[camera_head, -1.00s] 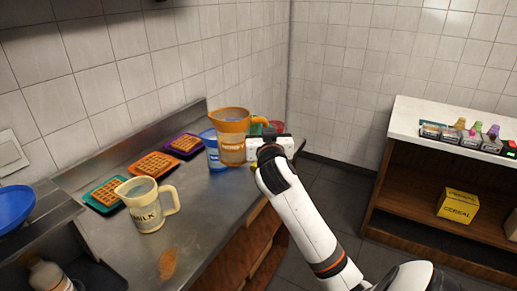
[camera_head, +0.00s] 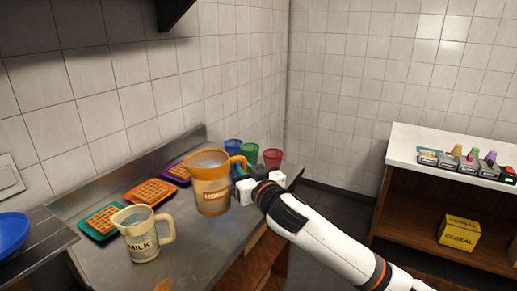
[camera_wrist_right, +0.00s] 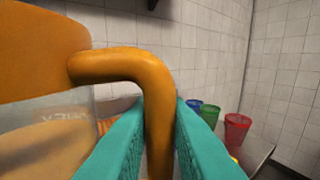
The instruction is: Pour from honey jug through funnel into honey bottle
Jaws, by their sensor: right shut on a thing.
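The orange honey jug (camera_head: 211,184) with its "HONEY" label is upright over the steel counter. Whether it touches the counter I cannot tell. My right gripper (camera_head: 257,188) is at its right side, and the right wrist view shows the teal fingers (camera_wrist_right: 160,130) closed on both sides of the orange handle (camera_wrist_right: 155,95). The jug body (camera_wrist_right: 45,60) fills the left of that view. A bit of blue (camera_head: 238,166) shows through the handle gap; I cannot tell what it is. I cannot make out the funnel or honey bottle; the jug hides what is behind it. My left gripper is not in view.
A cream milk jug (camera_head: 142,238) stands on the counter (camera_head: 195,250), left of the honey jug. Waffles on teal, orange and purple trays line the wall. Blue (camera_head: 233,146), green (camera_head: 250,152) and red (camera_head: 272,157) cups stand behind. A brown patch (camera_head: 163,286) shows at the front.

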